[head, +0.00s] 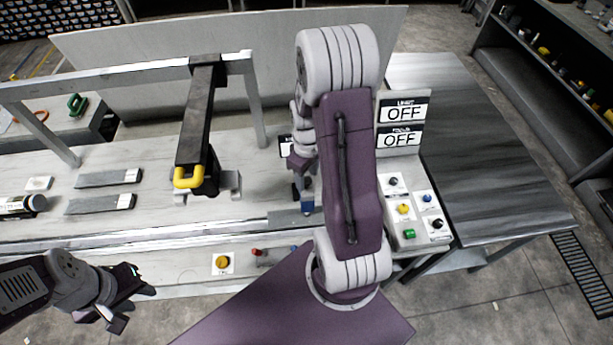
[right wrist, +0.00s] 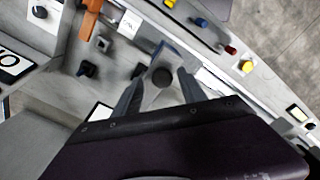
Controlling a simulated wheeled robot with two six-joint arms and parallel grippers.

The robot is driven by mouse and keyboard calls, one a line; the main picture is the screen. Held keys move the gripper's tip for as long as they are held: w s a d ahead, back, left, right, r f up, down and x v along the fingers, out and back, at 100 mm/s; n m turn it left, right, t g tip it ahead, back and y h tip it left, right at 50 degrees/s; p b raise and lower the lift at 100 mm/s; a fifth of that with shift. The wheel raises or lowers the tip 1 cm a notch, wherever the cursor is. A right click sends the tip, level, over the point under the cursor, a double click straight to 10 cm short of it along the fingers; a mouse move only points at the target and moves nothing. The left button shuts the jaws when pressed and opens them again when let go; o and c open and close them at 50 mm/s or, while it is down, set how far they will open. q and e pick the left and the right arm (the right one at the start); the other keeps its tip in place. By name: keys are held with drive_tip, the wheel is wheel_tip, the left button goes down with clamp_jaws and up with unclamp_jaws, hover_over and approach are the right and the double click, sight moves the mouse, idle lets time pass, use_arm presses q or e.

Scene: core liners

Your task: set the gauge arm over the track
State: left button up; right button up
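A long black arm, which I take to be the gauge arm (head: 196,125), hangs from a grey overhead rail and points toward the front, with a yellow handle (head: 190,178) at its near end. A pale track (head: 120,243) runs along the front of the bench; the handle end is behind it, by a grey block (head: 229,184). My right gripper (head: 304,198) is low over the bench, right of the gauge arm. In the right wrist view its fingers are apart with a black round knob (right wrist: 162,77) between them; contact is unclear. My left gripper (head: 126,305) is open and empty before the bench.
Two grey slabs (head: 108,178) lie left of the gauge arm. A control panel (head: 412,210) with knobs and two OFF displays (head: 402,112) stands right. A yellow button (head: 221,262) is on the front edge. A dark table (head: 480,160) is beyond the panel.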

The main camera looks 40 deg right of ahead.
drive_tip(key=shift+s+f, duration=0.1)
drive_tip(key=shift+s, duration=0.05)
wheel_tip(320, 180, up, 9)
drive_tip(key=b, duration=0.1)
idle(0.3)
idle(0.4)
